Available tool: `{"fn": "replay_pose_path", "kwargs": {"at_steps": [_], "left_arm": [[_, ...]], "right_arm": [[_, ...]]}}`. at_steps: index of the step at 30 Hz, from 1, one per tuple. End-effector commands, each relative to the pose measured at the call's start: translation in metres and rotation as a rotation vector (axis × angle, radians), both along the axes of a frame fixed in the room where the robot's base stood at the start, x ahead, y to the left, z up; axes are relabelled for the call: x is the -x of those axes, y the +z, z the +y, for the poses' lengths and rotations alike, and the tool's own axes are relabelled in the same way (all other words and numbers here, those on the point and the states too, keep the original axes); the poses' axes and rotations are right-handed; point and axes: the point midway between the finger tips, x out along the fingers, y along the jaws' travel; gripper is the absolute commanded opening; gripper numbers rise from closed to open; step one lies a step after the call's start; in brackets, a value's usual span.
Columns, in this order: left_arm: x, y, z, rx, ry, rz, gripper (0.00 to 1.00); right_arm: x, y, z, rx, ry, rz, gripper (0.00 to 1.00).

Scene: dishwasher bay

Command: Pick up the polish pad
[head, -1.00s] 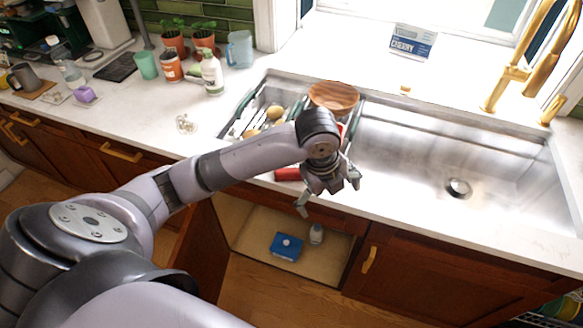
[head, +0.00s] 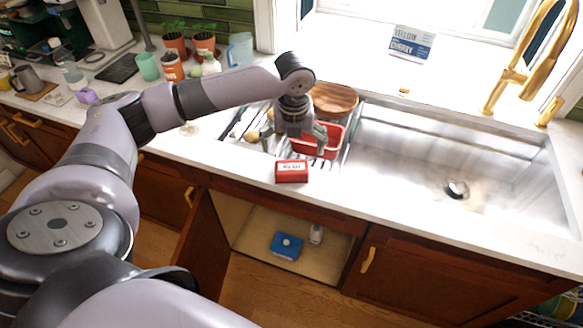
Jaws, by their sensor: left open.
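A small red block with a white lettered label (head: 291,171) lies on the counter's front edge. Its lettering is too small to read surely, and I cannot tell whether it is the polish pad. My left gripper (head: 294,147) is open and empty, pointing down just behind and above the red block, over the dish rack. A red bin (head: 331,143) sits in the rack just right of the gripper, partly covered by it. My right gripper is not in view.
A wooden bowl (head: 334,100) stands behind the red bin. The steel sink (head: 430,150) at the right is empty. The cabinet below is open and holds a blue box (head: 286,246) and a white bottle (head: 316,234). Plants and cups stand at the back left.

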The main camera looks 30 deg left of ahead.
Motion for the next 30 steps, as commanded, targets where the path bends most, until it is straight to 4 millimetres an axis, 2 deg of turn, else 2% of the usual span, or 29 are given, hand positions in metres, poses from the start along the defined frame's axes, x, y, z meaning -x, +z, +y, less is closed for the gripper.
{"fn": "replay_pose_path", "kwargs": {"at_steps": [4, 11, 17, 21, 30], "left_arm": [[-0.002, -0.024, 0.001, 0.0, 0.0, 0.002, 1.0], [-0.003, -0.039, 0.003, 0.0, 0.0, 0.0, 1.0], [0.001, -0.066, 0.006, -0.001, -0.001, 0.003, 1.0], [-0.002, -0.084, 0.006, 0.001, 0.0, 0.0, 1.0], [-0.002, -0.088, 0.006, 0.0, -0.001, -0.001, 0.99]], "right_arm": [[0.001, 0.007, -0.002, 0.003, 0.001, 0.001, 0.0], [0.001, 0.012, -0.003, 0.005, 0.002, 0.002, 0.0], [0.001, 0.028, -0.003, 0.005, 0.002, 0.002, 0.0], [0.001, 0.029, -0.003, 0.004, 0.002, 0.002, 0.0], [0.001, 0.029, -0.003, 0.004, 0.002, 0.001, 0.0]]}}
